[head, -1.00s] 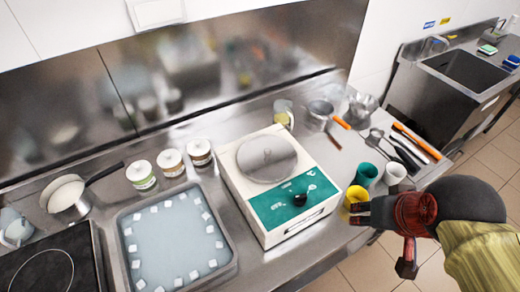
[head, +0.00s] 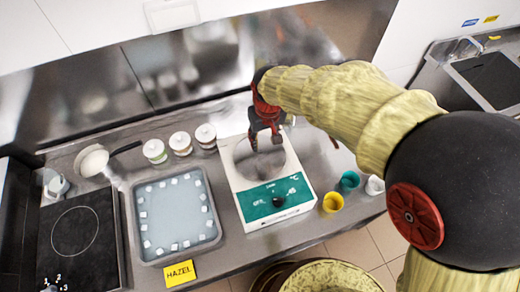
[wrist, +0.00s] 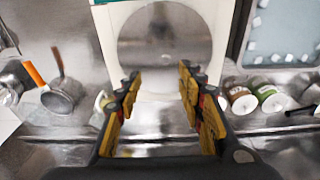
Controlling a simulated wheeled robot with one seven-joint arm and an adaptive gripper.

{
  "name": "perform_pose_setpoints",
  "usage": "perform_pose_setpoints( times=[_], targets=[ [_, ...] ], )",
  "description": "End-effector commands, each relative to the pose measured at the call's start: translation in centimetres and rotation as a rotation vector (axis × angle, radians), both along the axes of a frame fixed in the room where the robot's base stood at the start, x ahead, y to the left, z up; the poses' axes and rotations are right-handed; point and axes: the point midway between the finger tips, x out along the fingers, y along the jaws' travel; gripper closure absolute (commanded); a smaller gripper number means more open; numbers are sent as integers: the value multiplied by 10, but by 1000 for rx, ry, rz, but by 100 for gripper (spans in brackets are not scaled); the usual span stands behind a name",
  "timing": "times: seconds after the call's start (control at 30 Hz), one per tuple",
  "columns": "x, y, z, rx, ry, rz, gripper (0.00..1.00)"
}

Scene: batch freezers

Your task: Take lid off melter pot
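The melter pot (head: 238,183) is a white box with a teal front panel and a black knob (head: 279,201). A round, shiny metal lid (head: 270,168) covers its top; it also shows in the wrist view (wrist: 165,40). My gripper (head: 264,143) is over the back part of the lid in the head view. In the wrist view my gripper (wrist: 159,78) is open, its two fingers wide apart with nothing between them. The lid lies beyond the fingertips, apparently untouched.
Several labelled jars (head: 181,144) and a water-filled tray (head: 150,250) stand left of the melter. A yellow cup (head: 333,203) and teal cup (head: 350,180) stand at its right.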

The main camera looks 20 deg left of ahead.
Motion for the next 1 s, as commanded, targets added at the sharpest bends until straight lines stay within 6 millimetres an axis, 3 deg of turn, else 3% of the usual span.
perform_pose_setpoints(
  times=[0.47, 0.73, 1.0],
  targets=[
    [-1, 9, -41, -5, 5, 10, 62],
    [0, 12, -77, -5, 5, 9, 62],
    [1, 13, -81, -3, 4, 9, 62]
  ],
)
